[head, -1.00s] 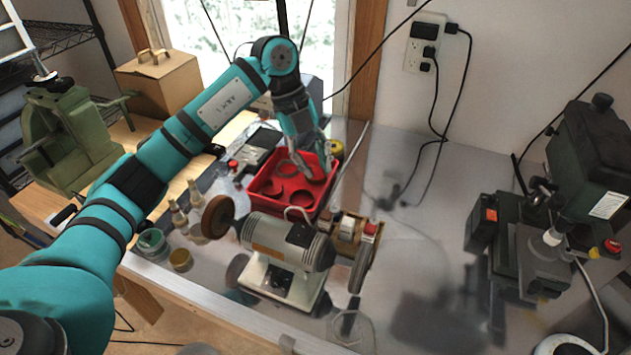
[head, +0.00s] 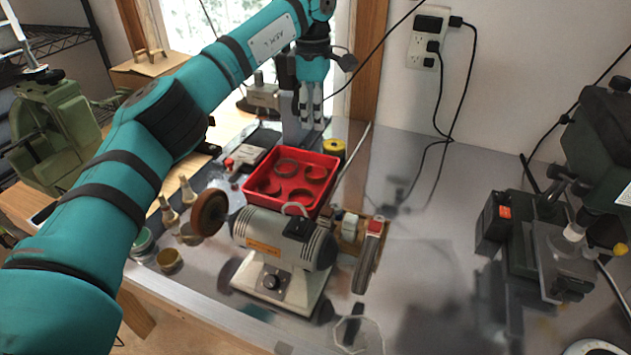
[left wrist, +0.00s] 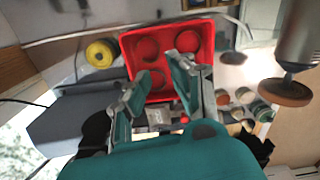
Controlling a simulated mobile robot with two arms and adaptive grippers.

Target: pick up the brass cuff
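A red tray (head: 247,190) sits on the bench behind the grinder and holds several curved cuffs. One cuff (head: 287,166) lies in its far part, another (head: 268,185) at its left, and one (head: 316,172) at its right. Their colours are too close to tell which is brass. My left gripper (head: 311,122) hangs behind the tray, fingers down, above and apart from it. In the left wrist view my left gripper (left wrist: 156,65) has its fingers spread with nothing held; the tray (left wrist: 125,42) lies beyond them, one corner hidden by a finger. My right gripper is not in view.
A bench grinder (head: 285,240) stands close in front of the tray. A yellow spool (head: 334,148) is at the tray's far right corner. A green vise (head: 55,135) is at left, a drill press (head: 540,235) at right. The bench middle right is clear.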

